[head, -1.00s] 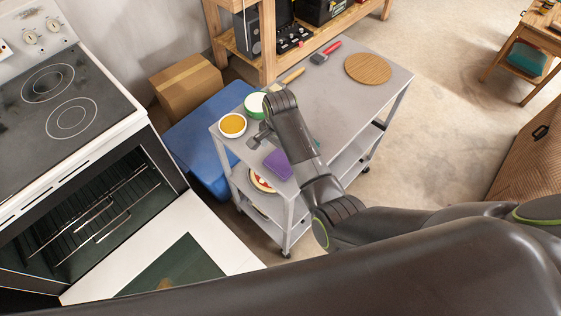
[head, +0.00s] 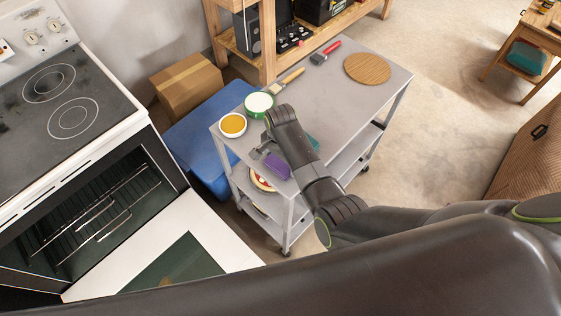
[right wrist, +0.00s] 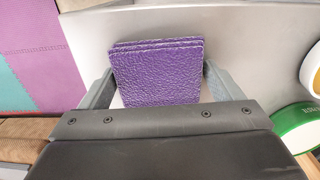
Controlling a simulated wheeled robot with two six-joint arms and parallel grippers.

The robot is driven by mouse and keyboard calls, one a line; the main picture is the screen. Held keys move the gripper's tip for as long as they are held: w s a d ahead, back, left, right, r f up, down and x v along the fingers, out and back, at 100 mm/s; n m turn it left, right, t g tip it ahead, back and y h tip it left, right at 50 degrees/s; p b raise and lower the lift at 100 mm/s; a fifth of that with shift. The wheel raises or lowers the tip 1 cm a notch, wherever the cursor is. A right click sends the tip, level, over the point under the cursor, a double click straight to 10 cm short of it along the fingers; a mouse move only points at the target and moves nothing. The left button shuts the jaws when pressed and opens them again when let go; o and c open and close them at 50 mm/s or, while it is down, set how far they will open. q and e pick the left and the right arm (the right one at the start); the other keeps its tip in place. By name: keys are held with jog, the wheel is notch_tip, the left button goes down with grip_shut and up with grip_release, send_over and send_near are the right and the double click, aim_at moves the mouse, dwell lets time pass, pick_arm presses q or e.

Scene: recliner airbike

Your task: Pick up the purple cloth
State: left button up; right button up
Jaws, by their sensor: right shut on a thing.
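The purple cloth (head: 278,165) is a small folded, textured stack at the near left end of the grey cart. In the right wrist view the cloth (right wrist: 155,75) sits between the two grey fingers, with its folded layers visible at the top edge. My right gripper (head: 262,152) is shut on the cloth at the cart's near end. I cannot tell whether the cloth is clear of the cart top. My left gripper is not in view.
The grey cart (head: 330,90) also holds an orange-filled bowl (head: 232,125), a green-rimmed bowl (head: 258,103), a brush (head: 290,80), a red-handled tool (head: 326,52) and a round wooden board (head: 368,69). An open oven door (head: 215,245) is at left.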

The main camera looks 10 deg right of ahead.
jog(key=shift+r, duration=0.1)
notch_tip(320, 180, up, 10)
jog(key=shift+b, duration=0.45)
